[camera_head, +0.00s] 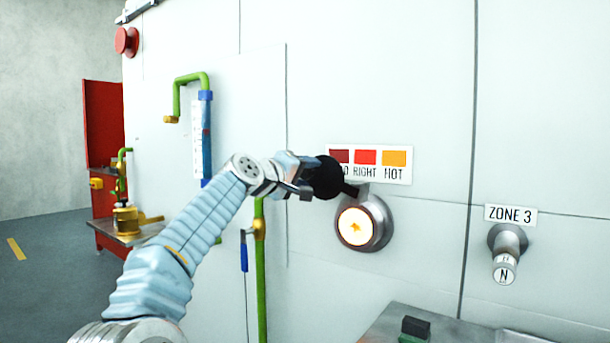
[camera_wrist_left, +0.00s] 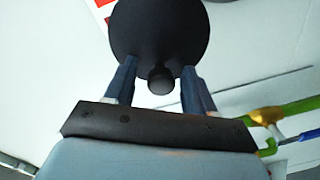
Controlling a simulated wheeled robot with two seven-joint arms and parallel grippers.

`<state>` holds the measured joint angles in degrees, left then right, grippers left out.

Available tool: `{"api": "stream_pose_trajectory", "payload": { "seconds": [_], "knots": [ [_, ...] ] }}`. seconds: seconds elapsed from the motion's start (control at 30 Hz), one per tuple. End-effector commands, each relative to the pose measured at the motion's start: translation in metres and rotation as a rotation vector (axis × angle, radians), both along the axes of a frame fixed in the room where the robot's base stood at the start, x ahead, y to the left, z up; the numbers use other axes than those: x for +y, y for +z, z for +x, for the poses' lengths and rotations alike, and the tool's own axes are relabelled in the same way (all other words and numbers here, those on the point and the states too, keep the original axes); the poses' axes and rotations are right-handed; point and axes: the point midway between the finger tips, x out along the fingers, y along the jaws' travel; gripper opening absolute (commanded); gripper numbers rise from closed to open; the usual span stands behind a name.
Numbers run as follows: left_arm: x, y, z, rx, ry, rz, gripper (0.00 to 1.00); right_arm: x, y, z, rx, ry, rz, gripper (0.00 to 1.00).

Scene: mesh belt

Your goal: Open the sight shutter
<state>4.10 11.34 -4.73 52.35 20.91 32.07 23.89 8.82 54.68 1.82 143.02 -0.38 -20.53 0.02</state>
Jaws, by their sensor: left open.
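The sight shutter is a round black disc (camera_head: 326,178) on a short dark arm at the upper left of the round metal sight port (camera_head: 376,222). The port's glass is uncovered and glows orange-yellow with a small bright shape in it. My left gripper (camera_head: 303,178) is at the disc's left side. In the left wrist view the disc (camera_wrist_left: 158,30) lies just beyond my left gripper (camera_wrist_left: 158,72). The disc's small black knob (camera_wrist_left: 160,80) is between the two spread fingers, with visible gaps on both sides. My right gripper is out of view.
A colour label (camera_head: 397,175) is above the port, partly hidden by the disc. A ZONE 3 knob (camera_head: 507,250) is on the right. Green pipes (camera_head: 261,290) run on the left wall panel. A metal surface with a dark block (camera_head: 415,327) is below.

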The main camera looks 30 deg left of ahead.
Motion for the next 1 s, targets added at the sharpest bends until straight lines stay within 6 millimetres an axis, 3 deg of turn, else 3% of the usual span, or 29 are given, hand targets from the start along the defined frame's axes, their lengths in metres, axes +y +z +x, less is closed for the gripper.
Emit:
{"api": "stream_pose_trajectory", "payload": {
  "seconds": [0.17, 0.6, 0.8, 1.0],
  "knots": [
    [0.001, -0.001, -0.014, -0.002, 0.001, 0.0, 0.55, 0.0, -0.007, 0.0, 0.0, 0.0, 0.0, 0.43],
    [0.007, 0.004, -0.113, -0.003, 0.001, 0.0, 0.55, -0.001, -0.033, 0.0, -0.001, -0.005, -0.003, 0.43],
    [0.008, 0.007, -0.135, -0.001, 0.0, 0.0, 0.55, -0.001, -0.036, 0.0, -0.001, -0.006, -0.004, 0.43],
    [0.008, 0.007, -0.138, 0.001, 0.0, 0.0, 0.55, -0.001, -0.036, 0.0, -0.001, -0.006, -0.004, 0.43]
  ]
}}
